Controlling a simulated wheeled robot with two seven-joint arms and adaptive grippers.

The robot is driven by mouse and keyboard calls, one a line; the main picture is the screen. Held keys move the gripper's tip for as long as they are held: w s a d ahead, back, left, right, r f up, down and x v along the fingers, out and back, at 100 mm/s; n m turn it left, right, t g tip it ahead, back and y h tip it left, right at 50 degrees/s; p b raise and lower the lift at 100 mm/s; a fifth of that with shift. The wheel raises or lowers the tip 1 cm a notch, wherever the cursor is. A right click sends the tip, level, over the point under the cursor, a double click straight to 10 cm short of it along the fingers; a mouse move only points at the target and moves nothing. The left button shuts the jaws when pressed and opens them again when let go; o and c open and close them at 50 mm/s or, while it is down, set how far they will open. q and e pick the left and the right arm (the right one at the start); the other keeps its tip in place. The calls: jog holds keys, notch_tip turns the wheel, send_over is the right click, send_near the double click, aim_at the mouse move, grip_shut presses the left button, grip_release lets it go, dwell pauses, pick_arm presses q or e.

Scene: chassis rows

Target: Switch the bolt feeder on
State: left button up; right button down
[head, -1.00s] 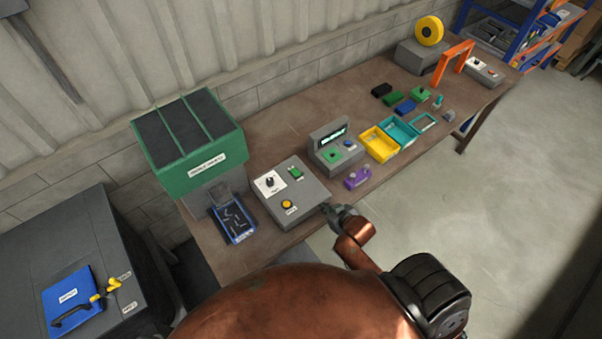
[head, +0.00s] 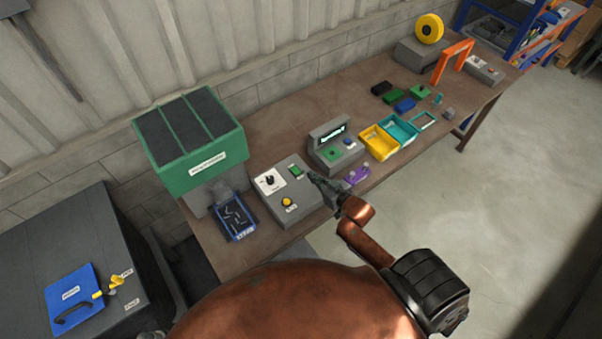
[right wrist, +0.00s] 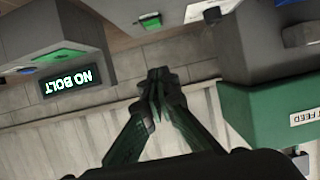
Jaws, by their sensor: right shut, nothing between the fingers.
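The bolt feeder is a green hopper (head: 175,148) with dark compartments and a white label; it also shows in the right wrist view (right wrist: 258,112). A grey control box (head: 268,208) stands beside it, with a black knob (head: 268,181) on a white plate, a yellow button (head: 286,202) and a green switch (head: 296,170). The green switch also shows in the right wrist view (right wrist: 150,20). My right gripper (head: 315,178) is shut and empty, just right of the green switch; contact is not visible. It also shows in the right wrist view (right wrist: 158,78). My left gripper is not in view.
A blue tray of bolts (head: 238,235) sits before the hopper. A grey unit (head: 323,154) right of the box has a display (right wrist: 68,82) reading "NO BOLT". A purple part (head: 357,174), a yellow bin (head: 368,140) and a teal bin (head: 400,130) lie further right.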

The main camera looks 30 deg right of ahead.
jog(key=p, duration=0.1)
send_over(301, 178)
notch_tip(301, 178, down, 3)
jog(key=shift+r, duration=0.15)
jog(key=f, duration=0.3)
jog(key=shift+w+f+p, duration=0.2)
jog(key=shift+p, duration=0.1)
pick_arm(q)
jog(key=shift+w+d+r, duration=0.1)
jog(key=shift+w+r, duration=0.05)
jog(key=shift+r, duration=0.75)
pick_arm(e)
jog(key=shift+s+f, duration=0.1)
jog(key=shift+f, duration=0.45)
